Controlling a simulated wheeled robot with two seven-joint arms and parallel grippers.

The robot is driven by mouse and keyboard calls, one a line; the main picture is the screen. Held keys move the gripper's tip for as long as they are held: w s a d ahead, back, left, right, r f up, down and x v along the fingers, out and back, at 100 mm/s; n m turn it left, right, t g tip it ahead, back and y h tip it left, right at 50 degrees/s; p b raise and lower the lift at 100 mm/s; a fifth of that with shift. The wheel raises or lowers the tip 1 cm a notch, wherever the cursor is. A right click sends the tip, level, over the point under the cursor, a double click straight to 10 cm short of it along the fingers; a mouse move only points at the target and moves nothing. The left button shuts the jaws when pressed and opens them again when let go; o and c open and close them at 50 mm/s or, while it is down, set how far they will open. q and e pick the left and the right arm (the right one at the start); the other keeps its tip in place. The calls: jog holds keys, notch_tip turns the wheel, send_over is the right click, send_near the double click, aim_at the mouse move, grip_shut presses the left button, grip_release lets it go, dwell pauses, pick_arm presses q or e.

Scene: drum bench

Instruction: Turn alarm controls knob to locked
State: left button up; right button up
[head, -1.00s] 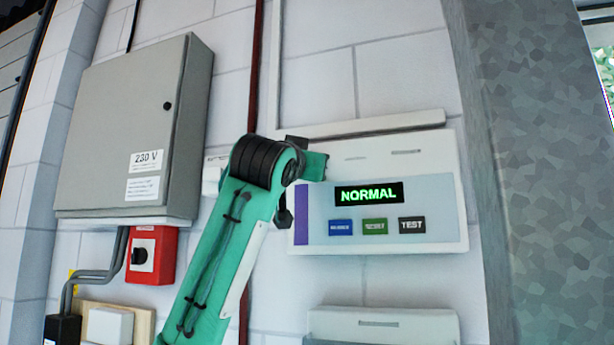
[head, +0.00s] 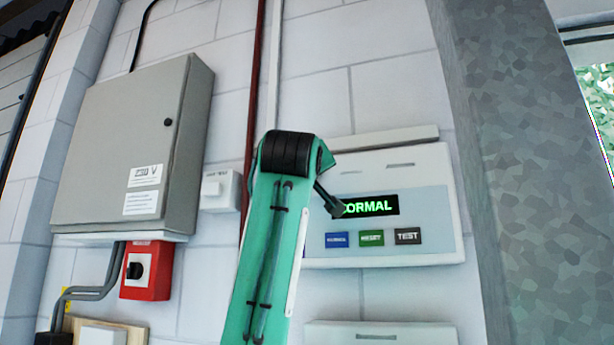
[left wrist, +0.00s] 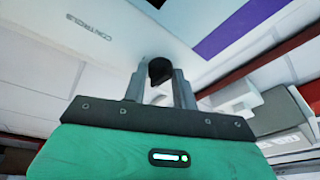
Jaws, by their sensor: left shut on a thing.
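The white alarm panel (head: 440,215) hangs on the wall at the right of my arm. Its green display reads NORMAL, the first letter partly covered, with several small buttons below. In the left wrist view, my left gripper (left wrist: 160,84) is shut on the dark alarm controls knob (left wrist: 160,68), beside the printed word CONTROLS on the panel face. The knob's pointer and position marks cannot be made out. My right gripper is out of view.
A grey 230 V cabinet (head: 125,140) hangs at the left, above a red box with a black rotary switch (head: 148,270). A small white switch box (head: 220,190) sits left of my arm. A grey metal column (head: 510,170) stands right of the panel.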

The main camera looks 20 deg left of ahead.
pick_arm(q)
jog(key=shift+n, duration=0.3)
jog(key=o, duration=0.7)
jog(key=b+v, duration=0.7)
jog(key=v, duration=0.7)
